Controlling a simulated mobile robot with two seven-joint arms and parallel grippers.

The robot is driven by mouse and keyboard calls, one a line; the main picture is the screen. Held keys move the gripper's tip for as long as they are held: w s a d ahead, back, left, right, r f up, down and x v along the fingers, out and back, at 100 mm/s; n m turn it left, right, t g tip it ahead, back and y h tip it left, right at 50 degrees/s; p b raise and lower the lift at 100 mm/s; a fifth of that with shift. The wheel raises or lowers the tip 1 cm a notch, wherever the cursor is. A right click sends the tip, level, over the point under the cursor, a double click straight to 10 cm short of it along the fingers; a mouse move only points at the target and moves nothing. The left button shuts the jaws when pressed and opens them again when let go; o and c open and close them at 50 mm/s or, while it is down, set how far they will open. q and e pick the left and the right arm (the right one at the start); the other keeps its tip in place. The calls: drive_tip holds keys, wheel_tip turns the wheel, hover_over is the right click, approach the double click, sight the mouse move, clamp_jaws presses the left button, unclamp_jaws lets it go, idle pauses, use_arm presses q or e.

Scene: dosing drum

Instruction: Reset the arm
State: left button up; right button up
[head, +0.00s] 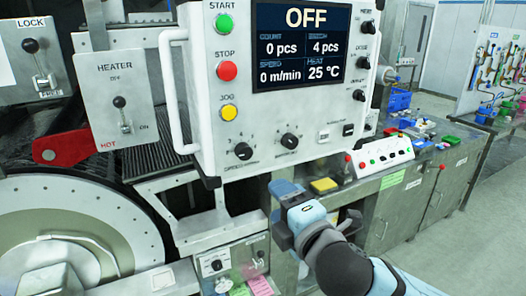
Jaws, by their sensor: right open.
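My right arm reaches in from the bottom right, its light blue and black links below the control panel. My left gripper is not in view. The control panel (200,90) is a white box with green, red and yellow buttons, several black knobs and a screen (301,45) reading OFF, 0 pcs, 0 m/min and 25 °C.
A heater switch plate (116,95) and a lock switch (38,60) are at left, near a red lever (62,148). A large round drum (110,205) fills the lower left. A metal bench (400,205) with small items stands right. The floor (480,235) at far right is clear.

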drive_tip(key=s+d+f+m+g+h+p, duration=0.1)
drive_tip(key=s+d+f+m+g, duration=0.1)
drive_tip(key=f+m, duration=0.65)
drive_tip(key=s+d+f+m+g, duration=0.1)
drive_tip(key=s+d+f+m, duration=0.15)
drive_tip(key=f, duration=1.15)
drive_tip(key=s+d+f+m+g+h, duration=0.1)
drive_tip(key=s+d+f+m, duration=0.2)
drive_tip(key=s+f, duration=0.2)
drive_tip(key=s+d+f+m+h+p, duration=0.1)
drive_tip(key=s+d+f+m, duration=0.2)
drive_tip(key=s+f, duration=0.2)
drive_tip(key=s+d+f+m+g+h, duration=0.1)
drive_tip(key=s+d+f+m, duration=0.2)
drive_tip(key=s+f, duration=0.2)
wheel_tip(320, 180, down, 4)
drive_tip(key=shift+s+r+m+g, duration=0.25)
drive_tip(key=shift+s+m+g, duration=0.05)
drive_tip(key=shift+m, duration=0.1)
